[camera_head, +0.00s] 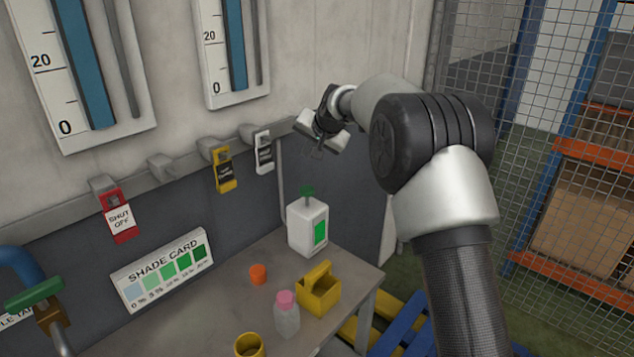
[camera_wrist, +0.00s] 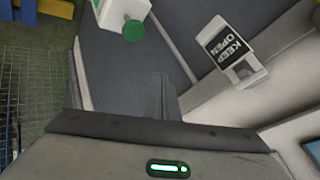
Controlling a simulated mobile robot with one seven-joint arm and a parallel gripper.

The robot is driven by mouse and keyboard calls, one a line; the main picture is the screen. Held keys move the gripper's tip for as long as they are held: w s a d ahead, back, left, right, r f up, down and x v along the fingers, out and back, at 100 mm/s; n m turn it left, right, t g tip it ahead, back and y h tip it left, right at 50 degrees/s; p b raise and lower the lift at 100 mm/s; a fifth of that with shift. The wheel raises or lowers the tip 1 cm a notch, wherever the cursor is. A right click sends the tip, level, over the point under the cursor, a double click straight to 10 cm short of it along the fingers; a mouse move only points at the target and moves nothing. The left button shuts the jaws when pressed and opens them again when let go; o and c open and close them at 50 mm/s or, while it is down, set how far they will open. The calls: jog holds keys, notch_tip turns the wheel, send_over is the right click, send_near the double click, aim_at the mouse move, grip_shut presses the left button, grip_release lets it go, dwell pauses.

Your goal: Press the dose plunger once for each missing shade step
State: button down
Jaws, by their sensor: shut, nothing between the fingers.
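The white dose bottle (camera_head: 303,235) with a green label stands on the back of the table, its green plunger (camera_head: 308,192) on top. In the wrist view the plunger (camera_wrist: 133,31) and part of the bottle (camera_wrist: 112,12) show at the top. My gripper (camera_head: 317,153) is shut and empty, above and apart from the plunger; its fingers (camera_wrist: 160,95) also show in the wrist view. The shade card (camera_head: 128,277) on the wall has patches from pale blue to dark green; its small labels are hard to read. A small pale bottle with a pink cap (camera_head: 286,298) stands on the table.
An orange cap (camera_head: 258,274), a yellow open holder (camera_head: 318,293) and a yellow cup (camera_head: 249,344) are on the table (camera_head: 225,310). Red, yellow and white tags hang from the wall rail, including a "KEEP OPEN" tag (camera_wrist: 226,44). Wire mesh (camera_head: 500,90) stands at right.

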aim_at(308, 191)
jog(key=shift+w+a+f, duration=0.15)
jog(key=shift+w+f, duration=0.35)
jog(key=shift+w, duration=0.3)
jog(key=shift+f, duration=0.1)
jog(key=shift+f+b, duration=2.75)
jog(key=shift+f, duration=1.55)
jog(key=shift+f+b, duration=0.35)
jog(key=shift+f, duration=0.1)
